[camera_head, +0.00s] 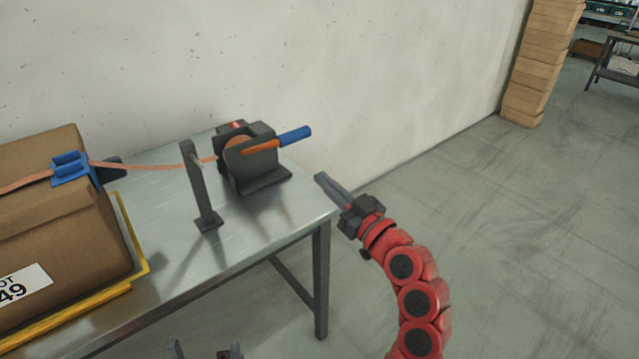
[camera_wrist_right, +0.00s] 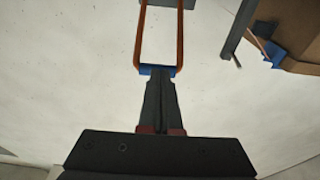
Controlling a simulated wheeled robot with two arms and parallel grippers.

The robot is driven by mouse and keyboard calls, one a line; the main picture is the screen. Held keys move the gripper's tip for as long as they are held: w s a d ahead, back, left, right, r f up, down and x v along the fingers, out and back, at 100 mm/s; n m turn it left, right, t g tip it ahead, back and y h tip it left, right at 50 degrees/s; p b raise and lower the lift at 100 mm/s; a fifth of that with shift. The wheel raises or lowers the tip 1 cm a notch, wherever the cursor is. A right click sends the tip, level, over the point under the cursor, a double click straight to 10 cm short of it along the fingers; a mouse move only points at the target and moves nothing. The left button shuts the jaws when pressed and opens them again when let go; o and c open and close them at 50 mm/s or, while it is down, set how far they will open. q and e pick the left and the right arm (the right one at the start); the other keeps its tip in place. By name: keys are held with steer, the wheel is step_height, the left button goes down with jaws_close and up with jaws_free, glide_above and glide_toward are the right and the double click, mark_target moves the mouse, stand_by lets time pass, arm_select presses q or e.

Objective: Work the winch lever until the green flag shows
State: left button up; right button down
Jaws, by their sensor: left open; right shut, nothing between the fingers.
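The dark winch (camera_head: 252,170) stands at the right end of the metal table. Its lever has orange arms (camera_head: 262,147) and a blue grip (camera_head: 295,135) that sticks out to the right, slightly raised. A small red patch (camera_head: 235,125) shows on top of the winch. My right gripper (camera_head: 319,177) is shut and empty, beyond the table's right edge, below and right of the blue grip. In the right wrist view its fingertips (camera_wrist_right: 158,80) line up with the blue grip (camera_wrist_right: 157,70); I cannot tell whether they touch. My left gripper (camera_head: 205,350) is open at the bottom edge, far from the lever.
An orange strap (camera_head: 150,167) runs left from the winch past an upright post (camera_head: 202,190) to a blue buckle (camera_head: 70,167) on a cardboard box (camera_head: 60,225). A yellow frame (camera_head: 132,235) borders the box.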

steer(key=v, duration=0.7)
steer(key=shift+s+d, duration=0.1)
stand_by(1.0)
